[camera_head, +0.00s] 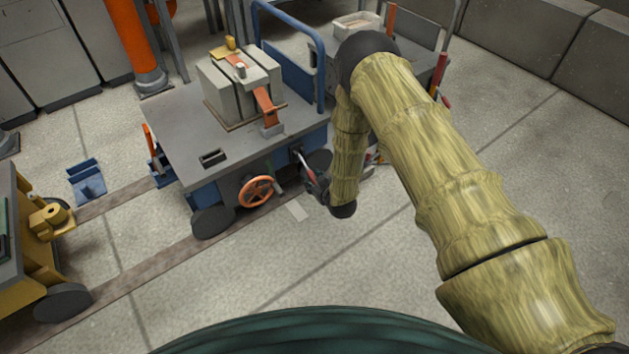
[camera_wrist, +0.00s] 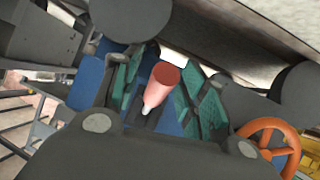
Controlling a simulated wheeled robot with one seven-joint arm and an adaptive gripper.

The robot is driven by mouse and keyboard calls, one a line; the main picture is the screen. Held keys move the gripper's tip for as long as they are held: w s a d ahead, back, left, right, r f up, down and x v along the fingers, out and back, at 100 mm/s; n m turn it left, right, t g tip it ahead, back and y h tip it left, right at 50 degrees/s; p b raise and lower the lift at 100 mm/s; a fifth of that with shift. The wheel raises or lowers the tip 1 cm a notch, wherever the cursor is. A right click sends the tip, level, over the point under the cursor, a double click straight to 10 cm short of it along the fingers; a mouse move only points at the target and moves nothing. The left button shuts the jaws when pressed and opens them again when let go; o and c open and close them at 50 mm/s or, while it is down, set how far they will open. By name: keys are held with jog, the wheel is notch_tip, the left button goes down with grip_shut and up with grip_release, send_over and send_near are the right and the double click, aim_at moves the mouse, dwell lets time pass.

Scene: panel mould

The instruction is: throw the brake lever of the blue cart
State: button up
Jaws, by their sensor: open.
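The blue cart (camera_head: 180,130) stands at the centre left of the head view, with a grey deck and dark wheels. Its brake lever (camera_head: 305,165) sticks out from the side facing me, right of the orange handwheel. My gripper (camera_head: 317,184) is at the lever, partly hidden by my own wrist in the head view. In the wrist view the lever's red grip (camera_wrist: 162,84) lies between the two green-padded fingers of my gripper (camera_wrist: 163,92). The fingers are open, with a gap visible around the grip. I cannot tell whether either pad touches it.
The orange handwheel (camera_head: 256,191) is just left of the lever; it also shows in the wrist view (camera_wrist: 270,146). A strapped grey block (camera_head: 240,88) sits on the cart. A yellow cart (camera_head: 35,245) is at left. The floor in front is clear.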

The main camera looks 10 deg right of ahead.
jog(key=v, duration=1.2)
jog(key=shift+d, duration=0.1)
jog(key=shift+s, duration=0.1)
dwell(0.4)
jog(key=s+d+f+m+g+h, duration=0.1)
jog(key=s+d+f+m+g, duration=0.15)
jog(key=s, duration=0.75)
jog(key=s+d+f+m+g+h, duration=0.1)
jog(key=s+d+f+g, duration=0.25)
jog(key=s, duration=0.75)
jog(key=s+d+r+m+g+h, duration=0.15)
jog(key=s+g, duration=0.45)
jog(key=s, duration=1.4)
notch_tip(320, 180, up, 34)
jog(key=p, duration=3.4)
jog(key=shift+m, duration=0.4)
